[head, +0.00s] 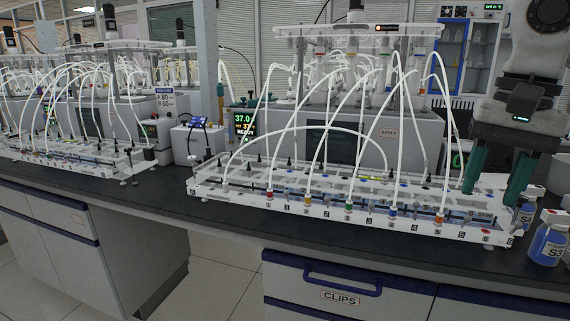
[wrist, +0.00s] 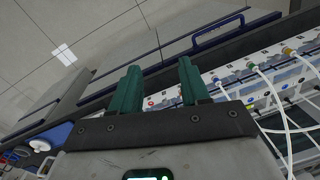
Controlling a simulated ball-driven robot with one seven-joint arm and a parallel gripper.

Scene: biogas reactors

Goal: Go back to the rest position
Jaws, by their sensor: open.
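My gripper (head: 497,176) is at the right in the head view, with two green fingers pointing down and spread apart, nothing between them. It hangs at the right end of a white numbered rack (head: 215,190). In the wrist view my gripper (wrist: 158,88) shows its two green fingers apart and empty, with the rack's numbered front rail (wrist: 215,90) just beyond the right finger. Whether the fingers touch the rack cannot be told.
White tubes (head: 320,130) arch over the rack. Blue-filled bottles (head: 548,240) stand at the right, close to my gripper. A drawer marked CLIPS (head: 340,285) is below the dark bench top (head: 240,215). A second rack (head: 75,165) stands at the left.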

